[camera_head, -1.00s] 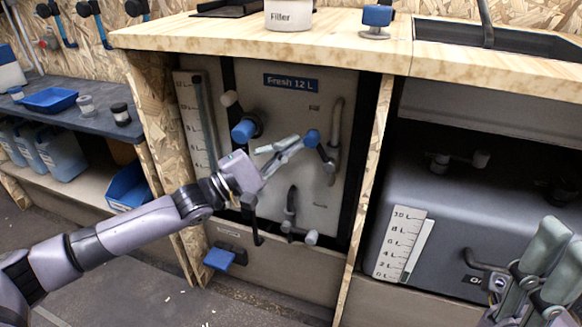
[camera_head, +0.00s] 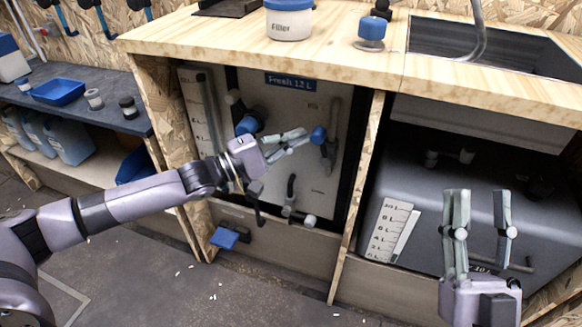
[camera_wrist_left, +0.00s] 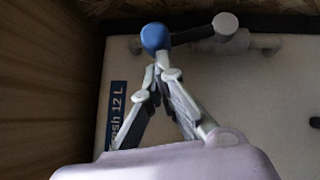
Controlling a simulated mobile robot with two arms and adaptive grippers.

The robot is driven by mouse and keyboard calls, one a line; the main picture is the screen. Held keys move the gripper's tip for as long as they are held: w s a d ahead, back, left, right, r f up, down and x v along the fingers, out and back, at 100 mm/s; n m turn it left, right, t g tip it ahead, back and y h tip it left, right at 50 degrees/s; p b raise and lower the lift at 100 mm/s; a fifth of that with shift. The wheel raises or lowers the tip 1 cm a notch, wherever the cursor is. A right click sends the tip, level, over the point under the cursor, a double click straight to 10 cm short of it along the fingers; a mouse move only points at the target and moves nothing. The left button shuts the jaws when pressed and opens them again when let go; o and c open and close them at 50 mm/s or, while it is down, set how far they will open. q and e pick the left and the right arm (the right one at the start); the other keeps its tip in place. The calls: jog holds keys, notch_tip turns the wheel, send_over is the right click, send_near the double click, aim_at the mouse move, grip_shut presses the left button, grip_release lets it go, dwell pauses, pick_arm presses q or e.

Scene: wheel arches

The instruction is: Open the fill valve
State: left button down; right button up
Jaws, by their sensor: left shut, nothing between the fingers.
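The fresh-water tank (camera_head: 264,105) stands in the left bay under the counter, with a label reading "Fresh 12 L". A dark lever with a blue knob (camera_head: 318,134) sits by the pipe on its right side, under a small label I cannot read. I cannot tell for certain that it is the fill valve. My left gripper (camera_head: 304,136) is shut and empty, its tips just beside the knob. In the left wrist view the blue knob (camera_wrist_left: 155,37) is right at the tips; contact is unclear. My right gripper (camera_head: 480,195) is open and empty before the right bay.
Another blue knob (camera_head: 248,125) is at the tank's upper left, behind my left wrist. A grey-ended lever (camera_head: 308,219) is lower down. A blue-handled part (camera_head: 224,238) is below the tank. A wooden divider (camera_head: 358,200) separates the bays. The grey tank (camera_head: 400,185) fills the right bay.

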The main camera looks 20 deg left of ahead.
notch_tip(320, 180, down, 17)
jog(key=w+d+g+h+p, duration=0.2)
jog(key=w+g+h+p, duration=0.15)
jog(key=g, duration=0.85)
pick_arm(q)
jog(key=shift+d+r+m+g+y+p, duration=0.6)
jog(key=shift+d+r+m+g+p, duration=0.35)
jog(key=shift+p, duration=1.95)
pick_arm(e)
jog(key=s+d+f+g+h, duration=0.1)
jog(key=s+f+g, duration=0.3)
jog(key=s, duration=0.4)
jog(key=s+d+f+m+g+h, duration=0.1)
jog(key=s+d+f+g, duration=0.3)
jog(key=s, duration=0.4)
jog(key=shift+d+f+g+h, duration=0.2)
jog(key=shift+f+g+h, duration=0.35)
jog(key=shift+f+g, duration=0.35)
pick_arm(q)
jog(key=shift+f, duration=0.2)
pick_arm(e)
jog(key=shift+r, duration=0.15)
